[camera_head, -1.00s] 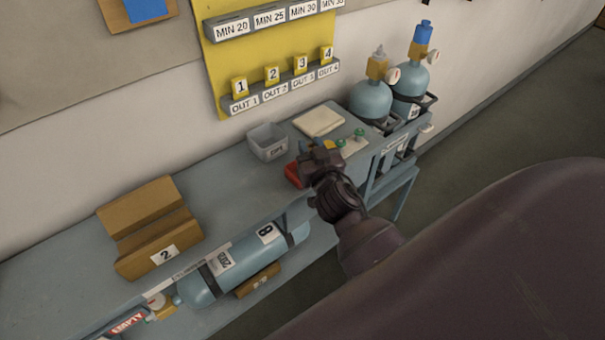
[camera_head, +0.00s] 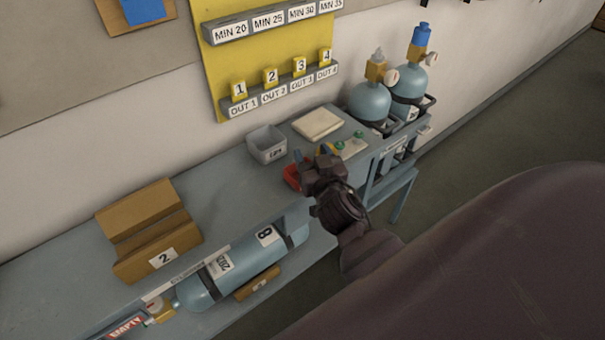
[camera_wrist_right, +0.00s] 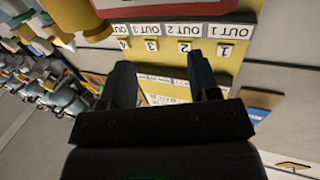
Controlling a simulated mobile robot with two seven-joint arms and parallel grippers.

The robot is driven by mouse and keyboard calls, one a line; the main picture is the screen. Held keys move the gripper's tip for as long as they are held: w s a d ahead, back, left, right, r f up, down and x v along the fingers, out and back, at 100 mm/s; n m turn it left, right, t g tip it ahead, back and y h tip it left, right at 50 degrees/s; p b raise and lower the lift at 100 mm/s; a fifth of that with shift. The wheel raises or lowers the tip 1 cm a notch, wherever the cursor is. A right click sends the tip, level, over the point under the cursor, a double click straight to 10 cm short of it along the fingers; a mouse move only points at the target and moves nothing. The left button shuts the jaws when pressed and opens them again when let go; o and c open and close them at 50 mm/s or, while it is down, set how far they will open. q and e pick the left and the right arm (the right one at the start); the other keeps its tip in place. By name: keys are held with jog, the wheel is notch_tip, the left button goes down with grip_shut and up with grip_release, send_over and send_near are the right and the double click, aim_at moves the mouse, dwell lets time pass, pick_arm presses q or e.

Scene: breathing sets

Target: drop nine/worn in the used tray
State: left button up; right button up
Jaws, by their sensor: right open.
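My right gripper (camera_head: 318,165) is over the right part of the bench, beside a red tray (camera_head: 291,177) that it partly covers. In the right wrist view its two dark fingers (camera_wrist_right: 163,70) stand apart with nothing between them. I cannot make out a worn piece marked nine; the tray's inside is mostly hidden. In the wrist view a red edge with a white label (camera_wrist_right: 165,7) shows at the top, close to the camera. My left gripper is not in view.
A grey bin (camera_head: 267,157) and a pale pad (camera_head: 317,123) stand behind the tray. Two upright blue cylinders (camera_head: 370,100) are at the right. A cylinder marked 8 (camera_head: 240,262) lies at the front, beside a brown cradle (camera_head: 150,240). A yellow board (camera_head: 225,65) hangs behind.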

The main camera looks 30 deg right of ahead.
jog(key=v, duration=0.9)
jog(key=shift+b, duration=0.35)
jog(key=s+f+n+g+y, duration=0.2)
jog(key=s+f, duration=0.3)
jog(key=f, duration=0.4)
jog(key=s+a+f+n+g+y, duration=0.1)
jog(key=s+f+g, duration=0.3)
jog(key=f, duration=0.5)
jog(key=shift+s+a+f+n+y, duration=0.35)
jog(key=shift+s+n+y, duration=0.15)
jog(key=shift+s+y, duration=0.2)
